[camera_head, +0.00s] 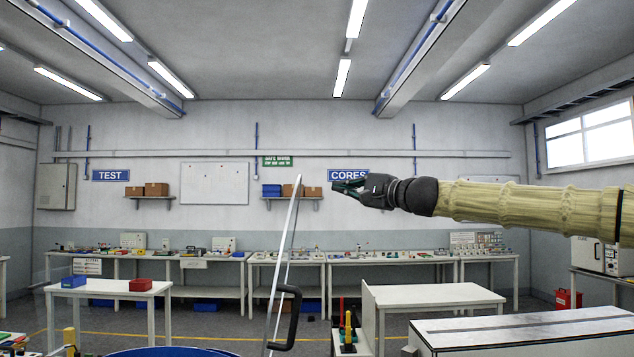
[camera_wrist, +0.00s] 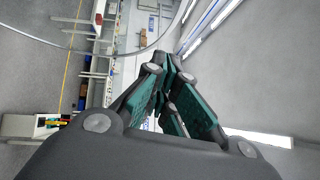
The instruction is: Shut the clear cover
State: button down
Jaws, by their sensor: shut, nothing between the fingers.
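The clear cover (camera_head: 293,222) stands open and steeply raised in the head view, seen almost edge-on as a thin pale rim. Its black handle (camera_head: 291,318) sticks out to the right near the bottom of the picture. My gripper (camera_head: 342,187) is to the right of the cover's upper end in the head view, pointing left, with its fingers shut and empty. In the wrist view my gripper (camera_wrist: 160,68) shows its green pads together. A curved clear rim (camera_wrist: 40,41), likely the cover's, arcs across the upper left there. Any contact cannot be seen.
A blue round rim (camera_head: 172,352) shows at the bottom edge, left of the cover. A white table (camera_head: 430,294) and a grey-topped bench (camera_head: 525,330) stand to the right. A table with blue and red bins (camera_head: 143,285) stands left. The air around my gripper looks clear.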

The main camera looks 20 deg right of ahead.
jog(key=w+a+r+p, duration=0.1)
jog(key=w+a+p, duration=0.1)
jog(key=w+a, duration=0.3)
jog(key=shift+w+a+p, duration=0.2)
jog(key=shift+a+p, duration=0.15)
jog(key=shift+a, duration=0.25)
jog(key=shift+a+r, duration=0.15)
jog(key=shift+a, duration=0.05)
